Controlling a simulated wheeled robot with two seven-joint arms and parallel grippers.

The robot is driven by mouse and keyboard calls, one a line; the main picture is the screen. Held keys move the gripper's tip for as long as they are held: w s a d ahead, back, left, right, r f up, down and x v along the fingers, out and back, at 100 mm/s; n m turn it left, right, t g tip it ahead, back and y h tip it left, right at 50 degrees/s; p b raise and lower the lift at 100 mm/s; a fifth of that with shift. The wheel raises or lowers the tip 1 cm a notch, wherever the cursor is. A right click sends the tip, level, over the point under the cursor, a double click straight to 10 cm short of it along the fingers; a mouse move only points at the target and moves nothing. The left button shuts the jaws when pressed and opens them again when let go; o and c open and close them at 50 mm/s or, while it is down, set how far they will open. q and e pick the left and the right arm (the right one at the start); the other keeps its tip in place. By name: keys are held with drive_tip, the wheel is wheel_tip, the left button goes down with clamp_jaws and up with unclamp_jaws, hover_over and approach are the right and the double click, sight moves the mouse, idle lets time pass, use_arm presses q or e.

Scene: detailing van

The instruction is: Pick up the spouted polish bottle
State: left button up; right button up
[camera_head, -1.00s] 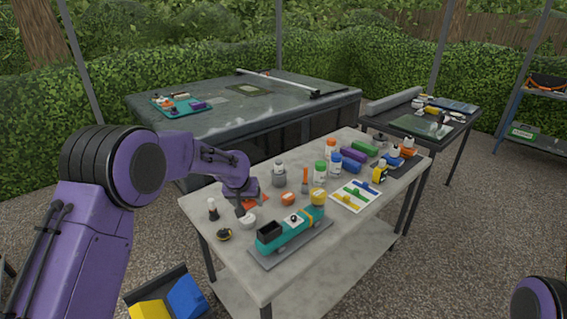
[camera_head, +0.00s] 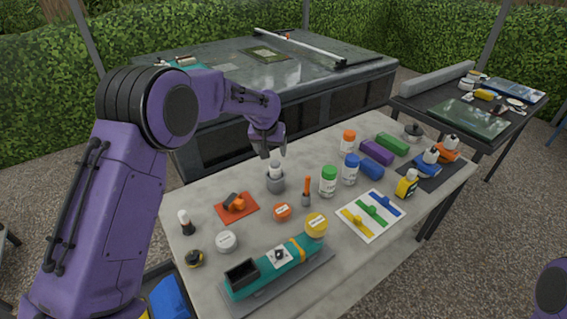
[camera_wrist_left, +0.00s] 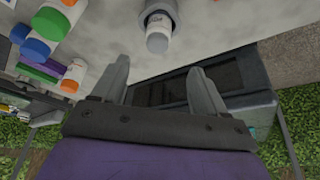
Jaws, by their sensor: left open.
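A slim white bottle (camera_head: 275,170) stands upright in a grey cup-like holder (camera_head: 276,186) on the pale worktable; it looks like the spouted polish bottle, though its spout is too small to make out. My left gripper (camera_head: 274,151) is open, pointing down just above and behind this bottle. In the left wrist view the bottle (camera_wrist_left: 158,36) and its holder (camera_wrist_left: 172,8) lie beyond my open fingertips (camera_wrist_left: 158,65), roughly centred between them and not touching. My right gripper is out of view.
Close by on the worktable (camera_head: 190,265) are an orange-handled tool (camera_head: 307,190), a green-capped bottle (camera_head: 328,182), an orange jar (camera_head: 282,211) and a red mat (camera_head: 237,207). A teal machine (camera_head: 275,268) lies at the front. A dark-topped bench (camera_head: 225,75) stands behind.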

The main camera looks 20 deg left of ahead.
sight(275, 163)
use_arm(q)
drive_tip(key=p+x, duration=0.3)
drive_tip(key=x, duration=0.7)
drive_tip(key=shift+d, duration=0.2)
drive_tip(key=shift+f, duration=0.15)
drive_tip(key=c, duration=1.1)
